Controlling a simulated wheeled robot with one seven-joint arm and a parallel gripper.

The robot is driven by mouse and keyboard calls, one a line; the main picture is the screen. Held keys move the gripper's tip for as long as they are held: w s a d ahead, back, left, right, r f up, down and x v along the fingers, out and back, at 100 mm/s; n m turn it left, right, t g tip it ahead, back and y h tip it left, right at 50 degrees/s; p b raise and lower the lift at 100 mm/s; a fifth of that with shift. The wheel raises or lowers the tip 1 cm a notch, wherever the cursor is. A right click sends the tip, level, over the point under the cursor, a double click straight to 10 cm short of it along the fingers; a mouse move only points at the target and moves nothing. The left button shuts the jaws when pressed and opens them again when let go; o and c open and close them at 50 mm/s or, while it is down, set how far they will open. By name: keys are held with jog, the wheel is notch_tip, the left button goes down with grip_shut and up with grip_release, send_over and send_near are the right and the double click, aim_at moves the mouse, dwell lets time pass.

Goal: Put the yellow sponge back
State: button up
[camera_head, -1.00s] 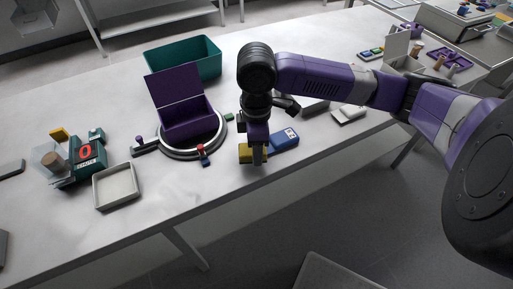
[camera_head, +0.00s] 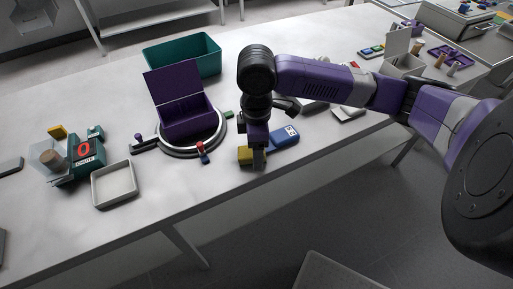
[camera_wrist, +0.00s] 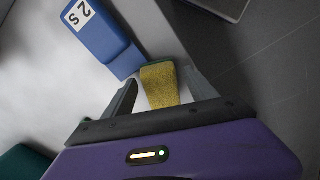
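The yellow sponge (camera_head: 245,155) lies on the white table near its front edge, partly hidden by my gripper (camera_head: 259,160) in the head view. In the wrist view the sponge (camera_wrist: 161,86), with a green far edge, sits between the two fingers of my gripper (camera_wrist: 160,78). The fingers stand apart, with a narrow gap showing on each side of the sponge.
A purple open box (camera_head: 188,118) stands on a round base left of my gripper, with a teal bin (camera_head: 183,57) behind. The table front between tray and sponge is clear.

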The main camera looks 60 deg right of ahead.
jog(key=shift+r, duration=0.1)
notch_tip(320, 180, up, 13)
jog(key=w+a+r+m+t+y, duration=0.25)
jog(key=w+a+t, duration=0.3)
jog(key=a, duration=0.45)
jog(key=w+a+r+m+t+y, duration=0.1)
jog(key=w+a+r+t+y, duration=0.25)
jog(key=w+a, duration=0.45)
jog(key=w+a+r+m+t+y, duration=0.2)
jog(key=w+a+t+y, duration=0.25)
jog(key=a, duration=0.65)
jog(key=s+d+f+m+t+h, duration=0.3)
jog(key=s+f+m+h, duration=0.55)
jog(key=s+f, duration=0.75)
jog(key=s+d+n+g+h, duration=0.1)
jog(key=s+d+n, duration=0.2)
jog(key=s, duration=0.7)
jog(key=s+d+n+h, duration=0.1)
jog(key=s+d+n, duration=0.2)
jog(key=s, duration=0.6)
jog(key=shift+s+d+n+g+p, duration=0.3)
jog(key=shift+s+n+g+p, duration=0.1)
jog(key=shift+n, duration=0.3)
